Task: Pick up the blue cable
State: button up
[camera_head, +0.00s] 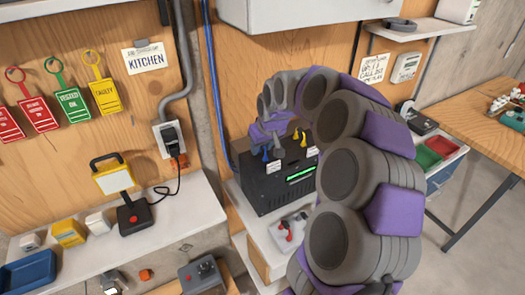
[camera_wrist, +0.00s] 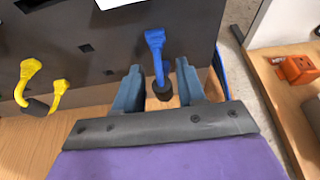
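The blue cable (camera_wrist: 156,55) is a short blue lead with a black end, attached to the face of a black box (camera_wrist: 105,35) in the wrist view. My gripper (camera_wrist: 158,72) is open, with one finger on each side of the blue cable and visible gaps to it. In the head view the blue cable (camera_head: 265,154) shows small at the top left of the black box (camera_head: 265,188), just below my gripper (camera_head: 272,140). My arm hides the box's right side there.
Yellow cables (camera_wrist: 30,75) are on the same box face, left of the blue one. An orange object (camera_wrist: 297,69) lies on a wooden surface at right. A longer blue cable (camera_head: 214,80) runs down the wall. A device with a red part (camera_head: 290,228) sits below the box.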

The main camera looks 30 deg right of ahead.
jog(key=shift+a, duration=0.15)
grip_shut()
